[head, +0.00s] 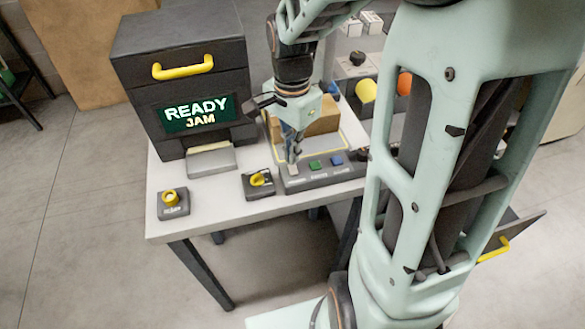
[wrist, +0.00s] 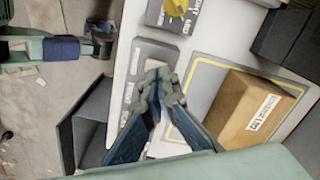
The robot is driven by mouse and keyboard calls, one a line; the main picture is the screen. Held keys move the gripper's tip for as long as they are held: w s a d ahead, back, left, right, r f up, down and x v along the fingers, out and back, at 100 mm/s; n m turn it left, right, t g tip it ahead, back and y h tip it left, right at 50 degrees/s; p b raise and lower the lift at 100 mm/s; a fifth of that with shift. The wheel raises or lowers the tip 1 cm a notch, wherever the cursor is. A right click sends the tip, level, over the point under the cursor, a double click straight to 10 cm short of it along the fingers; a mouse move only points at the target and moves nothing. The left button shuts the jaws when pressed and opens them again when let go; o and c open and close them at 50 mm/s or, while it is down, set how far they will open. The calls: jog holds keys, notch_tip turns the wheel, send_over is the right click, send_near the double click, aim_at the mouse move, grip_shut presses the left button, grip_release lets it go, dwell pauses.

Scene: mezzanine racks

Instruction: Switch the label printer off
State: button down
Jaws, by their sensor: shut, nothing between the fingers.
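The label printer (head: 180,82) is a dark box with a yellow handle at the table's back left. Its lit screen (head: 200,113) reads "READY" and "JAM". A small dark box with a yellow rotary knob (head: 259,179) stands at the front edge, right of the printer; the knob also shows at the top of the wrist view (wrist: 177,6). A button panel (head: 322,177) with pale, green and blue buttons lies right of it. My gripper (head: 293,157) is shut and empty, its tips over the panel's left end. In the wrist view its fingers (wrist: 160,76) hide part of the panel (wrist: 153,50).
A second yellow control (head: 172,199) sits at the table's front left corner. A cardboard box (wrist: 248,106) lies in a yellow-outlined area behind the panel. Yellow and orange rolls (head: 366,90) stand at the right. The front left tabletop is mostly bare.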

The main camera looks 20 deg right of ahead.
jog(key=shift+f+b, duration=0.85)
jog(key=shift+f, duration=0.35)
dwell(0.3)
jog(key=shift+r+p, duration=2.8)
jog(key=shift+r, duration=0.8)
